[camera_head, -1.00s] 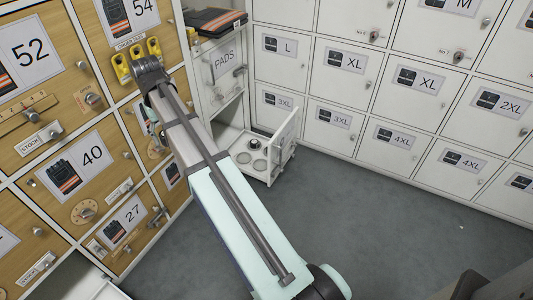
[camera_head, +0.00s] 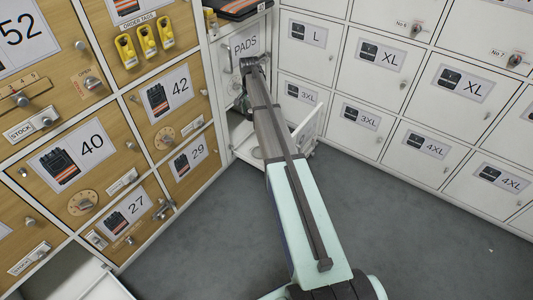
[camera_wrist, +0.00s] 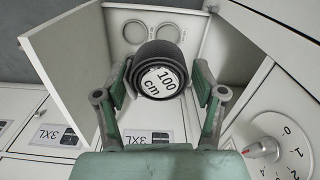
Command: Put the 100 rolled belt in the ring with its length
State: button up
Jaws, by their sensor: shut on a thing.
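The rolled belt (camera_wrist: 172,52) is a dark coil with a white end label reading "100 cm" in the wrist view. My gripper (camera_wrist: 160,88) is shut on it, one finger at each side, and holds it label toward the wrist camera. Beyond it, on a white base, are round rings: one at the left (camera_wrist: 135,32) and one behind the belt (camera_wrist: 173,30), partly covered by it. Any length marks by the rings cannot be read. In the head view my arm hides the gripper, the belt and most of the rings' compartment.
The rings' compartment has an open white door (camera_head: 310,127), also at left in the wrist view (camera_wrist: 72,48). The PADS front (camera_head: 245,42) is above it. A numbered dial (camera_wrist: 283,143) is close at lower right. Wooden drawers (camera_head: 165,105) stand left, white lockers (camera_head: 380,70) right.

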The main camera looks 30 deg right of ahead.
jog(key=w+d+f+m+b, duration=0.1)
jog(key=w+d+f+m, duration=0.25)
jog(key=f, duration=0.35)
jog(key=w+d+f+m, duration=0.3)
jog(key=w+f, duration=0.1)
jog(key=f, duration=0.4)
jog(key=shift+m, duration=0.25)
notch_tip(320, 180, down, 19)
jog(key=b, duration=0.7)
jog(key=shift+w+d+f, duration=0.1)
jog(key=shift+d+f, duration=0.05)
jog(key=shift+f, duration=0.1)
jog(key=o, duration=1.2)
